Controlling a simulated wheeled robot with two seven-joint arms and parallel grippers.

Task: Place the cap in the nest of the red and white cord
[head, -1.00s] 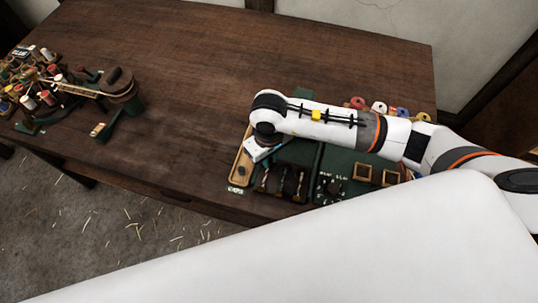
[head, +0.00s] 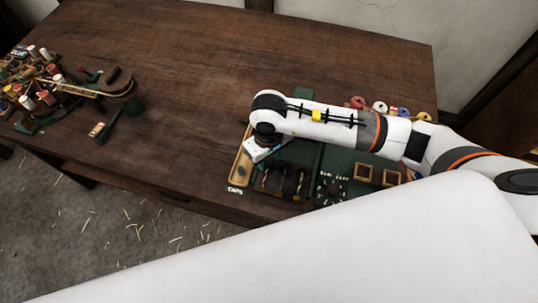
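A wooden tray (head: 238,178) labelled "CAPS" lies at the front edge of the table, with a small dark round thing in it that may be a cap. My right gripper (head: 262,153) hangs just right of the tray's far end, below the arm's wrist. Its fingers are hidden, so I cannot see whether it is open or holds anything. Two small square wooden frames (head: 362,172) sit on the green board (head: 338,160) to the right. I cannot tell which nest belongs to the red and white cord. My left gripper is out of view.
Red, white, blue and yellow cord rolls (head: 379,107) stand behind my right arm. Several dark tools (head: 282,181) lie in front of the gripper. The table's middle (head: 190,80) is clear.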

